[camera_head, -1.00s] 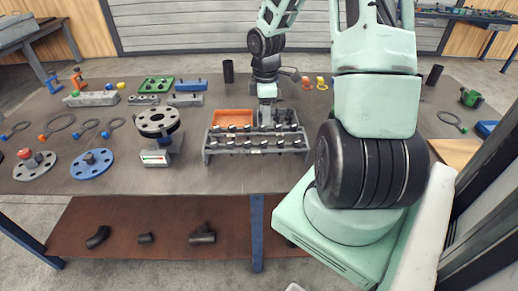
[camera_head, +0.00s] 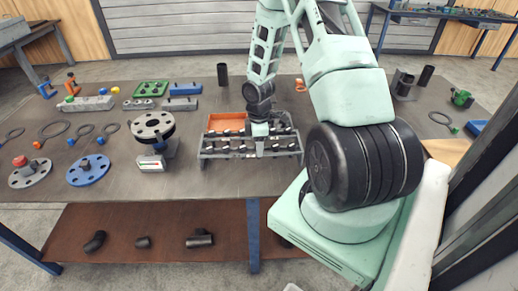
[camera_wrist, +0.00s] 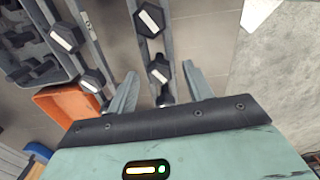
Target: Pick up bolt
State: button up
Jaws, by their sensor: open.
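Several dark hex-headed bolts stand in rows in a grey rack (camera_head: 203,153) on the workbench. In the wrist view, a bolt (camera_wrist: 159,70) with a pale mark on its head lies between the tips of my gripper (camera_wrist: 160,82). The two fingers are apart, one on each side, and nothing is visibly gripped. Another bolt (camera_wrist: 149,19) sits farther up the same rail. In the head view, my gripper (camera_head: 261,146) is low over the middle of the rack, its fingers largely hidden by the wrist and the bolts.
An orange tray (camera_head: 226,117) stands just behind the rack. A round flange on a stand (camera_head: 153,127) is to its left. A blue flange (camera_head: 88,170) lies farther left. Bench space in front of the rack is clear. Pipe fittings (camera_head: 199,238) lie on the lower shelf.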

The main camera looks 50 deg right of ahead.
grip_shut()
